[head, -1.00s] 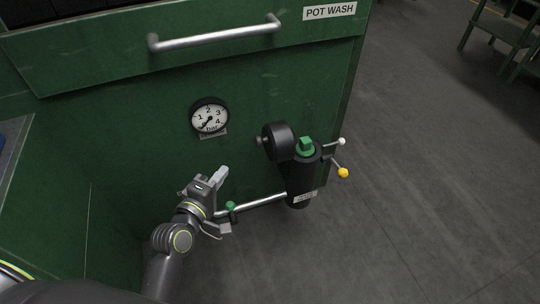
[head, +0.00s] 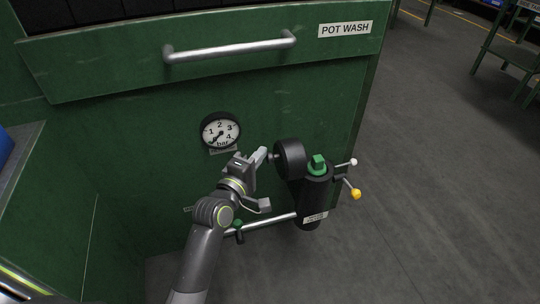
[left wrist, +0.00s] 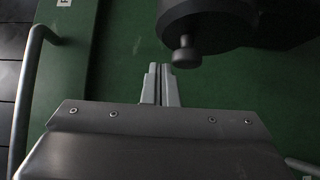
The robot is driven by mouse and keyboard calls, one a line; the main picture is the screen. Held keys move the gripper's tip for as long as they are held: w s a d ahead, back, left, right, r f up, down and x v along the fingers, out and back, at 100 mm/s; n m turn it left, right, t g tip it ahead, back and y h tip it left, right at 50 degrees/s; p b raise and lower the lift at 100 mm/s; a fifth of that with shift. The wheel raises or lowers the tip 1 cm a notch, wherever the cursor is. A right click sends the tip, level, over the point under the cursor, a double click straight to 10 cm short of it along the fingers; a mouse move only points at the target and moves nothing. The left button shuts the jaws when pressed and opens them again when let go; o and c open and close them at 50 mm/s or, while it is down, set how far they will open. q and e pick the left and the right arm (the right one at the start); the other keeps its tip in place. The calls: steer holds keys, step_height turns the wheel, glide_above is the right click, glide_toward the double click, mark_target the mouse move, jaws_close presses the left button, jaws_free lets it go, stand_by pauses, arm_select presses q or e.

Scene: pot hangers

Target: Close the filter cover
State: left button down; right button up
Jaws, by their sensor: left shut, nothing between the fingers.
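The filter cover (head: 291,159) is a round black disc standing swung open at the upper left of the black filter housing (head: 314,196), which has a green block on top. A small knob sticks out of the cover's left face; it also shows in the left wrist view, where the cover (left wrist: 215,22) fills the upper right and the knob hangs below it. My left gripper (head: 262,154) is shut and empty, its fingertips just left of the knob. In the left wrist view the fingertips (left wrist: 160,72) are close to the knob; contact is unclear. My right gripper is not in view.
A green pot wash cabinet (head: 130,140) stands behind, with a metal handle (head: 230,47) and a pressure gauge (head: 220,131). A pipe (head: 270,222) with a green valve runs low to the housing. White and yellow knobbed levers (head: 355,194) stick out right. Floor at right is open.

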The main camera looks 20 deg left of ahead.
mark_target(283, 160)
arm_select(q)
steer(key=shift+w+d, duration=0.3)
steer(key=shift+d, duration=0.2)
steer(key=shift+w+d, duration=0.25)
steer(key=shift+d, duration=0.25)
steer(key=shift+w+d, duration=0.2)
steer(key=shift+d, duration=0.05)
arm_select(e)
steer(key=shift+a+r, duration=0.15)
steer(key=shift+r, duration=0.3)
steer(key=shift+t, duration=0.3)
